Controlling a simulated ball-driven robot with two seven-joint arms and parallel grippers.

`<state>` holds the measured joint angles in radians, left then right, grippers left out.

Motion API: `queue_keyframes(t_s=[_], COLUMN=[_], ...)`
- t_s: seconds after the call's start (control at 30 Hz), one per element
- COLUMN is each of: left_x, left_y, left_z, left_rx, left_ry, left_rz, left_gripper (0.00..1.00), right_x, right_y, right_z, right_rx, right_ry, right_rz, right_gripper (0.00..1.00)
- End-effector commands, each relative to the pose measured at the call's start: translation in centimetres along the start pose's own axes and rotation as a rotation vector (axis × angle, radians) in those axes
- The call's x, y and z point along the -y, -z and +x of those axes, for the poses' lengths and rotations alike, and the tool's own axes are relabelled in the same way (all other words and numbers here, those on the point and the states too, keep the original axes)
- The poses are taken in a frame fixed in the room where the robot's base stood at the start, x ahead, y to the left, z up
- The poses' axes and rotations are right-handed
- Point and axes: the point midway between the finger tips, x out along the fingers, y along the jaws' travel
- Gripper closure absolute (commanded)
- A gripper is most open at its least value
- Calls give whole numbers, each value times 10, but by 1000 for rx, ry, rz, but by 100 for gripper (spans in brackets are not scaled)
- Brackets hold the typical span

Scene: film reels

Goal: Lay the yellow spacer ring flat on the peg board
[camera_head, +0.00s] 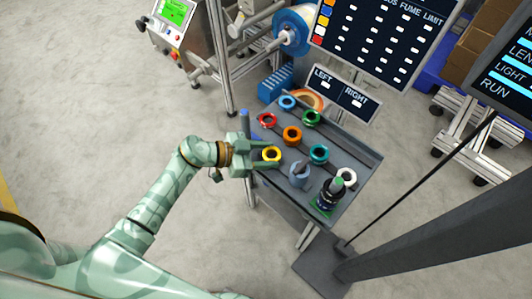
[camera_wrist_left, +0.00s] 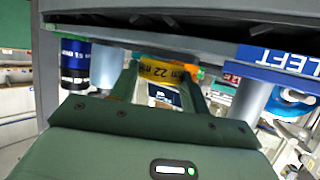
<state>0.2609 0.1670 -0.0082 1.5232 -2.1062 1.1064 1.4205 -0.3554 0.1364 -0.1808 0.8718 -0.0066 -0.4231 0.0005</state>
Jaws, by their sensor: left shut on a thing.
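The yellow spacer ring (camera_head: 271,148) is at the left edge of the grey tabletop (camera_head: 361,156). My left gripper (camera_head: 268,156) is shut on it, one finger on each side. In the left wrist view the yellow ring (camera_wrist_left: 163,72) sits between the two fingertips (camera_wrist_left: 166,80), with dark "22 mm" print on its side. I cannot tell whether the ring touches the surface below it. I cannot clearly make out the peg board apart from the grey tabletop. My right gripper is not in view.
Nearby stand an orange ring (camera_head: 292,134), a red ring (camera_head: 267,121), a teal ring (camera_head: 319,153), a white ring (camera_head: 346,176), a grey post (camera_head: 299,176) and a black cylinder (camera_head: 331,192). A LEFT/RIGHT sign (camera_head: 341,92) stands behind.

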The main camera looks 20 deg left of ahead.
Motion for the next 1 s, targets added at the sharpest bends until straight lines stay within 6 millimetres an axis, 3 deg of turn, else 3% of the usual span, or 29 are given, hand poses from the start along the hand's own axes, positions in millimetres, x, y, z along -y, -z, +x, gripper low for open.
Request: queue_keyframes(t_s=[0.07, 0.1, 0.17, 0.2, 0.57, 1.0], left_x=[0, 0, 0, 0, 0, 0], left_y=[-2, -3, -3, -3, 2, 5], left_z=[1, 1, 1, 1, -7, -102], left_rx=[1, 1, 1, 1, 1, 1], left_ry=[0, 0, 0, 0, 1, 2], left_rz=[0, 0, 1, 1, 1, 3], left_gripper=[78, 51, 35, 32, 32, 32], right_x=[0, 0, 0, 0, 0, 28], right_y=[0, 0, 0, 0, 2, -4], right_z=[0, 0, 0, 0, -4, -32], right_rx=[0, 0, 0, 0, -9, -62], right_ry=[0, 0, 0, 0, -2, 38], right_rz=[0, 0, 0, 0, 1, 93], right_gripper=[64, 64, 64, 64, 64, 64])
